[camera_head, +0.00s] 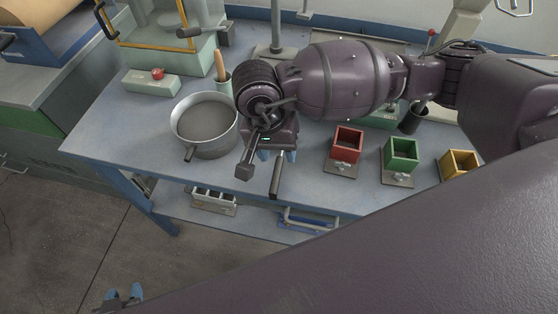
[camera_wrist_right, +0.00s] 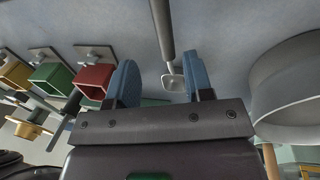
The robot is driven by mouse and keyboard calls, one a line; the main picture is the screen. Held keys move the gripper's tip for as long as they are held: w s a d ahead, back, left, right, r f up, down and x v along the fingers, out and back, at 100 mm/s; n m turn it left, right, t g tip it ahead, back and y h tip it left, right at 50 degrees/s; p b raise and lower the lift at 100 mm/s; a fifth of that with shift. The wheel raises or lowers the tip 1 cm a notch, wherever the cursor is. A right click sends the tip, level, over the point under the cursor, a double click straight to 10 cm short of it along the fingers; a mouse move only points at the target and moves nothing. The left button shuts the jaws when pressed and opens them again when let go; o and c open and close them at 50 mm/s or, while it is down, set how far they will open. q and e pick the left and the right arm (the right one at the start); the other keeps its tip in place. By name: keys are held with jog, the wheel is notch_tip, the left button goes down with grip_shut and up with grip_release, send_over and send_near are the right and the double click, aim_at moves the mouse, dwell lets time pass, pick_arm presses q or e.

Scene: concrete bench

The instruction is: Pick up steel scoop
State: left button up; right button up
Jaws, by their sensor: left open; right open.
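The steel scoop (camera_wrist_right: 173,77) lies on the bench. In the right wrist view its dark handle runs to the top edge, and its small bright metal head shows between my right fingers. In the head view its dark handle (camera_head: 275,178) shows at the bench's front edge; its head is hidden under my right gripper. My right gripper (camera_head: 279,156) is open around the scoop's line, its blue fingers apart on both sides in the wrist view (camera_wrist_right: 162,80). I cannot tell whether they touch it. My left gripper (camera_head: 124,295) is open and empty, low over the floor.
A grey pot (camera_head: 207,139) with a dark handle stands just left of my right gripper. Red (camera_head: 346,146), green (camera_head: 401,153) and yellow (camera_head: 458,164) bins stand to the right. A cup with a wooden handle (camera_head: 220,66) is behind the pot. Bare bench lies between scoop and red bin.

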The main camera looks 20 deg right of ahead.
aim_at(278, 162)
notch_tip(278, 162, down, 4)
jog(key=shift+f, duration=0.1)
jog(key=shift+d+f+b, duration=0.2)
jog(key=shift+f+b, duration=0.15)
jog(key=shift+f, duration=0.2)
grip_shut()
